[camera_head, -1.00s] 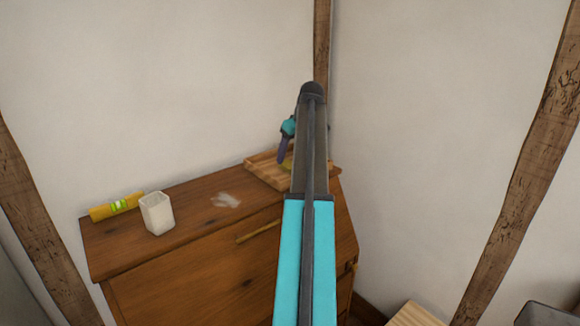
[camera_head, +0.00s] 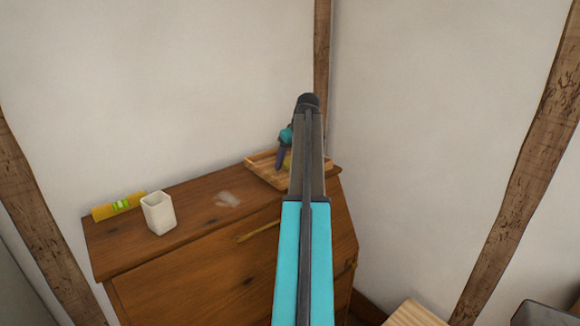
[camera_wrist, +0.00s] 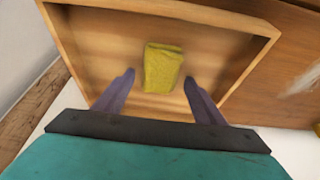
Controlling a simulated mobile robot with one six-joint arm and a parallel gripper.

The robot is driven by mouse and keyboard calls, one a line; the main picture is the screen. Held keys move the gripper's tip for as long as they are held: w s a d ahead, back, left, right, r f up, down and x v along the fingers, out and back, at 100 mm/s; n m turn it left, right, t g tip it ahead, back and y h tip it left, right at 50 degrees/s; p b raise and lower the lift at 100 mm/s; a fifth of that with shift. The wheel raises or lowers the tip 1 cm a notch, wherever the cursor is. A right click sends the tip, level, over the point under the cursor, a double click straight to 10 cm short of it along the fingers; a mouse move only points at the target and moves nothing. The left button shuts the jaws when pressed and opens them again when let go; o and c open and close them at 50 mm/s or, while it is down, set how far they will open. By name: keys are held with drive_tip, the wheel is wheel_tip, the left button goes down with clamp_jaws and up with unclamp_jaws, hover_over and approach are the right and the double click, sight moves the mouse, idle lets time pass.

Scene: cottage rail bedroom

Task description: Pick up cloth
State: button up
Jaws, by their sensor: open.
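The cloth (camera_wrist: 162,68) is a folded yellow piece lying in a shallow wooden tray (camera_wrist: 95,29). In the wrist view my gripper (camera_wrist: 160,86) is open, with its two dark fingers apart on either side of the near end of the cloth. Whether the fingers touch the cloth or hover above it I cannot tell. In the head view the tray (camera_head: 262,158) sits at the right end of the dresser top. My gripper (camera_head: 281,160) shows over it, partly hidden behind my arm, and only a small bit of yellow shows beside it.
The wooden dresser (camera_head: 200,265) stands against the white wall. A white square cup (camera_head: 158,213), a yellow spirit level (camera_head: 118,206) and a pale smudge (camera_head: 228,199) are on its top. A timber post (camera_head: 322,45) rises in the corner behind the tray.

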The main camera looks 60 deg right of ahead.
sight(289, 161)
drive_tip(key=c, duration=1.1)
drive_tip(key=shift+r, duration=0.1)
drive_tip(key=shift+r+b, duration=0.65)
drive_tip(key=shift+r, duration=0.85)
drive_tip(key=s+a+b, duration=0.1)
drive_tip(key=s+a, duration=0.2)
drive_tip(key=s, duration=0.1)
drive_tip(key=s+a+r+b, duration=0.1)
drive_tip(key=s+a, duration=0.3)
drive_tip(key=s+a+b, duration=0.1)
drive_tip(key=s+a, duration=0.2)
drive_tip(key=s, duration=0.1)
drive_tip(key=shift+s+a+r, duration=0.1)
drive_tip(key=shift+a+r, duration=0.1)
drive_tip(key=shift+r, duration=0.2)
